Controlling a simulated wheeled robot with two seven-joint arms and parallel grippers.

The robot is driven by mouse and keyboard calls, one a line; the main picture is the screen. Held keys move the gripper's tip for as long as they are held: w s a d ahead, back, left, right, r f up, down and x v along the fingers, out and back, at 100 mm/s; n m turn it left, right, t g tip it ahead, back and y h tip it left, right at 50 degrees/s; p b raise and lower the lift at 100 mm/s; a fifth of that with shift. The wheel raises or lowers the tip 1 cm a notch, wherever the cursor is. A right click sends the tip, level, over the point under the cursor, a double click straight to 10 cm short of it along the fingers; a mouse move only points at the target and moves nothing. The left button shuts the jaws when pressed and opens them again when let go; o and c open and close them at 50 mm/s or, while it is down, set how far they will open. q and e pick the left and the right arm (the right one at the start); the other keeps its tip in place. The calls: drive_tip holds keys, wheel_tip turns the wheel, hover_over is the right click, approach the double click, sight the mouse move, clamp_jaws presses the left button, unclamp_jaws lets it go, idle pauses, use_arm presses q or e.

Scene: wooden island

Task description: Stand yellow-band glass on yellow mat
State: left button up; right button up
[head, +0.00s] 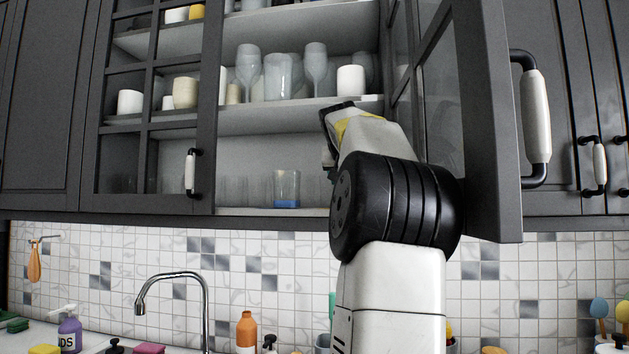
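My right gripper (328,143) is raised into the open wall cabinet, in front of its shelves. Its fingers point away from the camera and are mostly hidden behind my own wrist, so whether they are open or shut on something does not show. A small yellow patch (342,129) shows beside the hand; I cannot tell if it belongs to a glass or to the hand. A clear glass with a blue band (287,188) stands upright on the cabinet's bottom shelf, left of the gripper. I cannot make out a yellow-band glass or a yellow mat. My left gripper is not in view.
The open cabinet door (487,120) stands close on the right of my arm. The middle shelf (270,119) holds goblets and a white cup (351,80). Below are a faucet (180,277), an orange bottle (246,331) and a purple soap bottle (70,333).

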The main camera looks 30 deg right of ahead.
drive_tip(key=shift+d+f, duration=0.2)
drive_tip(key=shift+f, duration=0.05)
drive_tip(key=o, duration=1.8)
